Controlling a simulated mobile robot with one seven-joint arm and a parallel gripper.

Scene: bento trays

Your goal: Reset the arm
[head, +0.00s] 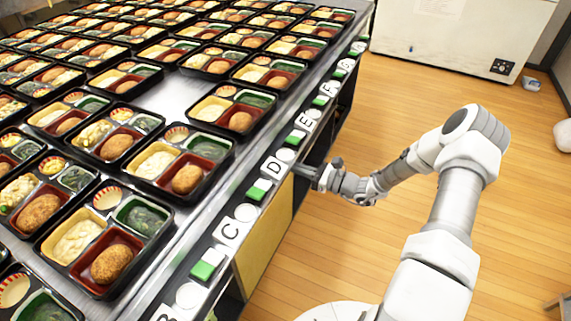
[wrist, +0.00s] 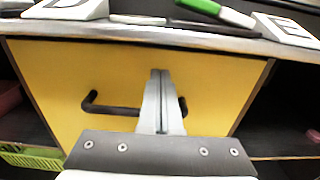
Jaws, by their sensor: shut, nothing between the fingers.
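My gripper (wrist: 160,74) is shut with its two fingers together and nothing between them. In the wrist view it points at a yellow cabinet front (wrist: 225,75) below the counter. I cannot tell whether the fingers touch the handle. In the head view my gripper (head: 318,174) is at the counter's edge near the D label (head: 273,168), with my arm bent back to the right. The yellow front (head: 262,242) shows below the counter there.
Many filled bento trays (head: 160,206) cover the steel counter (head: 178,92). Letter labels and green-and-white blocks (head: 259,189) line its edge. Open shelves flank the yellow front; a green basket (wrist: 30,158) is at left. A white chest (head: 455,35) stands behind. The wooden floor (head: 325,265) is mostly clear.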

